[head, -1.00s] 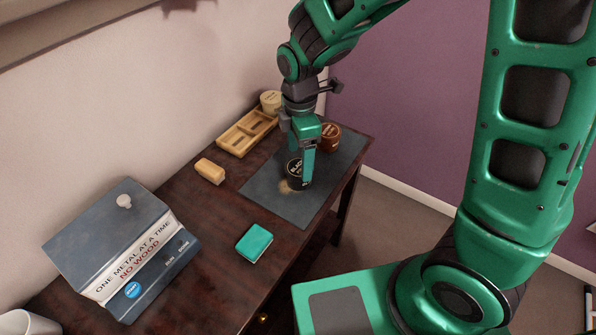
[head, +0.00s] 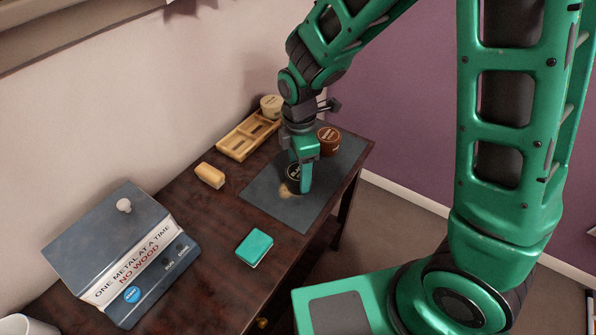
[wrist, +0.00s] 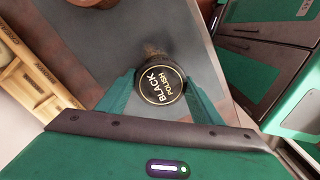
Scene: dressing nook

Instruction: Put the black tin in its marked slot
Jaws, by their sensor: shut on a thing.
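The black tin, lettered "BLACK POLISH", shows between my fingers in the wrist view (wrist: 160,85). In the head view the tin (head: 293,178) is partly hidden by my gripper (head: 300,178). My gripper is shut on the tin, one finger on each side, over the grey mat (head: 265,190). I cannot tell whether the tin is touching the mat. A wooden tray with slots (head: 232,147) lies behind the mat at the left; it also shows at the left of the wrist view (wrist: 40,90). Its slot markings are too small to read in the head view.
A brown tin (head: 328,141) stands on the mat's far part. A cream tin (head: 271,105) is at the tray's far end. A tan block (head: 210,175), a teal block (head: 254,247) and a grey-blue machine (head: 110,250) stand on the dark table. Table between them is clear.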

